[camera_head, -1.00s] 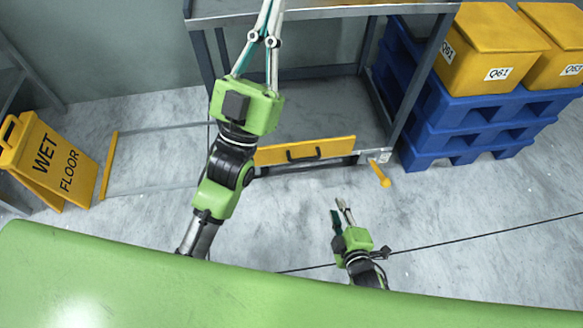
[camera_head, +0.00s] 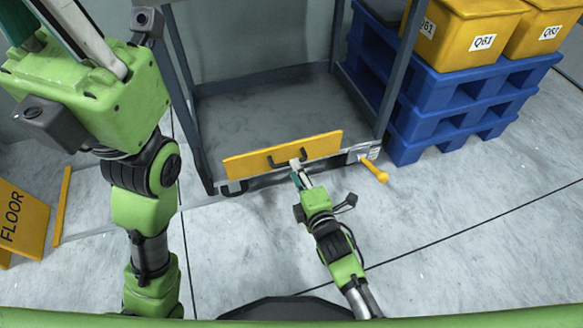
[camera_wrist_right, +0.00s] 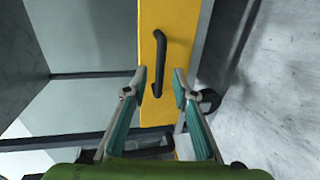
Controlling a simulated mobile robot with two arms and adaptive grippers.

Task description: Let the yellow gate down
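The yellow gate (camera_head: 245,165) is an upright board along the front edge of the grey rack's low deck, with a black handle (camera_head: 287,156) on its face. In the right wrist view the gate (camera_wrist_right: 152,100) and its handle (camera_wrist_right: 159,62) are directly ahead. My right gripper (camera_head: 297,166) is at the handle. In the wrist view it is open (camera_wrist_right: 159,82), with its fingers apart on either side of the handle's near end, and I see no grip on it. My left gripper (camera_head: 85,30) is raised at the upper left, its fingertips cut off by the frame.
A yellow lever (camera_head: 373,168) sticks out at the rack's (camera_head: 265,85) right front corner. Blue pallets (camera_head: 450,100) with yellow bins (camera_head: 465,35) stand on the right. A yellow wet-floor sign (camera_head: 20,222) stands at the left. The floor before the rack is clear.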

